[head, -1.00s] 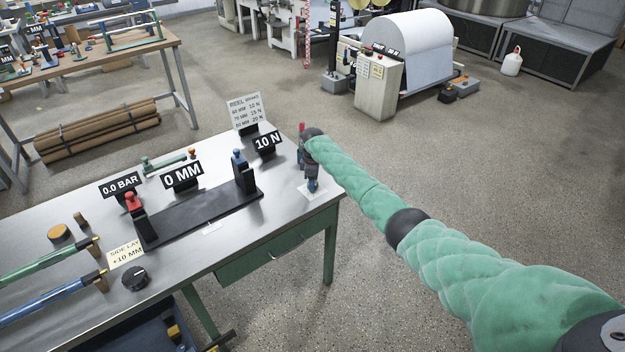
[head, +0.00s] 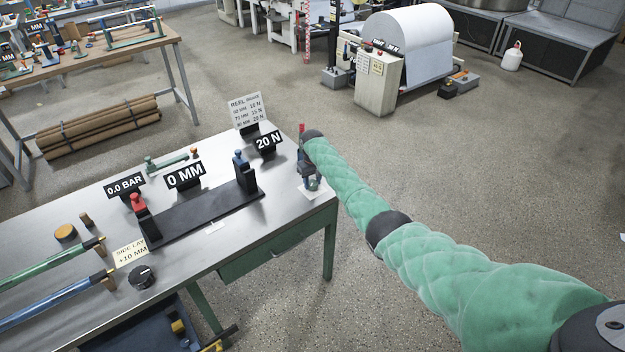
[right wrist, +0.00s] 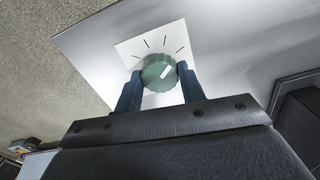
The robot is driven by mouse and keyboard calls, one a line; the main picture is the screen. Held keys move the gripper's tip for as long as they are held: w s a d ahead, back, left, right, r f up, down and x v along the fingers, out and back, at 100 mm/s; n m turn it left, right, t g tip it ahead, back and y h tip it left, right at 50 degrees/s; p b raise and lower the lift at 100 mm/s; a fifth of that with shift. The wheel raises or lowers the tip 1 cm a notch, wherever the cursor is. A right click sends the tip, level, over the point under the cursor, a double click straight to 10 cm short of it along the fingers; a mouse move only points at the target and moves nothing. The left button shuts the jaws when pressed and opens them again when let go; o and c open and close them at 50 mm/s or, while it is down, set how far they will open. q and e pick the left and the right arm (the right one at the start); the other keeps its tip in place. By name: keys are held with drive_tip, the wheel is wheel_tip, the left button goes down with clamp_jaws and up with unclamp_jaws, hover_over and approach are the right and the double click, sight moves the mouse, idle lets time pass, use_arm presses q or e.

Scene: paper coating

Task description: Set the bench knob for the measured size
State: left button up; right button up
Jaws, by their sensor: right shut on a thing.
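The bench knob is a round green knob (right wrist: 158,74) with a pale pointer mark, on a white plate (right wrist: 133,50) with dark tick marks in the right wrist view. My right gripper (right wrist: 160,84) is shut on the knob, one blue finger on each side. In the head view the gripper (head: 311,184) points down at the bench's right corner and mostly hides the knob. A display (head: 267,143) reads 20 N. The reel brake card (head: 247,111) lists sizes in MM against 10, 15 and 20 N. My left gripper is not in view.
The bench (head: 205,228) also holds a 0 MM display (head: 185,177), a 0.0 BAR display (head: 125,186), a black gauge bed (head: 205,217) with red and blue-topped posts, and a black knob (head: 141,277). Green and blue rods (head: 50,264) lie at the left.

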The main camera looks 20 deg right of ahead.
drive_tip(key=m, duration=0.3)
drive_tip(key=shift+p, duration=0.4)
drive_tip(key=shift+m, duration=0.3)
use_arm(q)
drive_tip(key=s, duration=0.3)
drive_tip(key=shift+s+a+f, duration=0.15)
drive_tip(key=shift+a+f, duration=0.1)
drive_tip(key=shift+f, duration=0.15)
use_arm(e)
drive_tip(key=o, duration=1)
drive_tip(key=shift+c, duration=0.2)
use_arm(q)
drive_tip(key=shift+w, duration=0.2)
